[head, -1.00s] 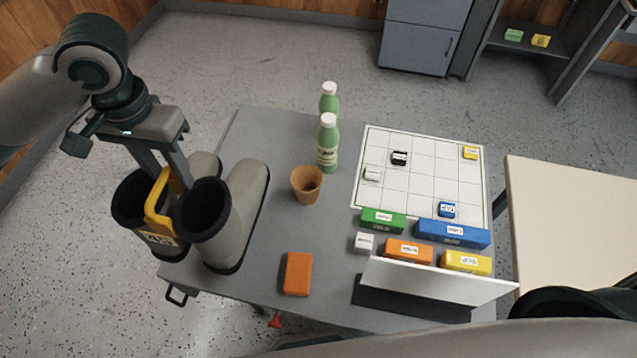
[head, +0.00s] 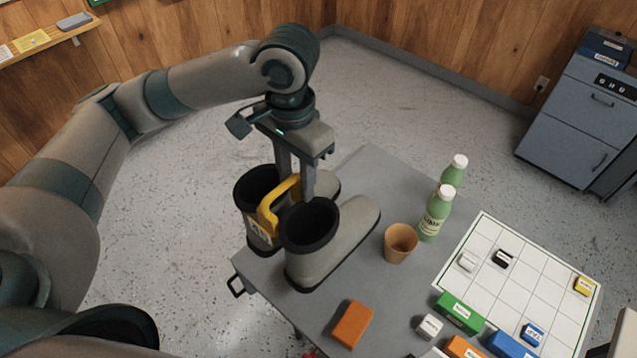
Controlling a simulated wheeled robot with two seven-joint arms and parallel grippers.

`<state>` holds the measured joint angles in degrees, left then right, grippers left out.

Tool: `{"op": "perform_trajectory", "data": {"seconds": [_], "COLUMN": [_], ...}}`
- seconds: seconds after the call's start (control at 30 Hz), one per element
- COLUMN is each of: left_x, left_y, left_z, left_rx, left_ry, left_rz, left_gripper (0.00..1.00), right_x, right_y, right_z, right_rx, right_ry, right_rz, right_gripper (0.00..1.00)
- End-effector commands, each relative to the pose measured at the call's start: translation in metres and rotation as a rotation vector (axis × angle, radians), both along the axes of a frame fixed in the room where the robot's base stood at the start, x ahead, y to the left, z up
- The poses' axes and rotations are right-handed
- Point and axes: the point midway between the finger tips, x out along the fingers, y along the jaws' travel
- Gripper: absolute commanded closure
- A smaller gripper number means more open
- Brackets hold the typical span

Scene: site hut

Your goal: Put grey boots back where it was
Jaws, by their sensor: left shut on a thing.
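The grey boots (head: 334,245) are a pair with black rims and dark soles, upright at the left end of the grey table (head: 375,180). A yellow handle (head: 277,206) with a white label joins them. My left gripper (head: 293,192) points down from above and is shut on the yellow handle between the two boots. Its fingertips are partly hidden by the handle and the boot tops. I cannot tell whether the soles touch the table. My right gripper is not in view.
An orange block (head: 352,324), a brown cup (head: 400,243) and two green bottles (head: 435,214) stand right of the boots. A white grid board (head: 520,290) with small blocks lies further right. A wall shelf (head: 45,42) is at the upper left. Floor left of the table is clear.

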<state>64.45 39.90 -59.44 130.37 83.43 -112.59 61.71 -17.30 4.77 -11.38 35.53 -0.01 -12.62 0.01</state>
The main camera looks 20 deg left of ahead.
Motion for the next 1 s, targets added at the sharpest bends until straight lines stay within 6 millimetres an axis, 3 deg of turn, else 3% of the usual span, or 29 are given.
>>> {"op": "perform_trajectory", "data": {"seconds": [0.4, 1.0], "left_x": [0.0, 0.0], "left_y": [0.0, 0.0], "left_z": [-0.048, -0.064], "left_rx": [0.0, 0.0], "left_ry": [0.0, 0.001], "left_rz": [0.0, 0.0], "left_gripper": [1.0, 1.0], "right_x": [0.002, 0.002], "right_y": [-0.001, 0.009], "right_z": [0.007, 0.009], "right_rx": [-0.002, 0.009], "right_ry": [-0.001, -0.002], "right_rz": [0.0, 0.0], "right_gripper": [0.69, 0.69]}}
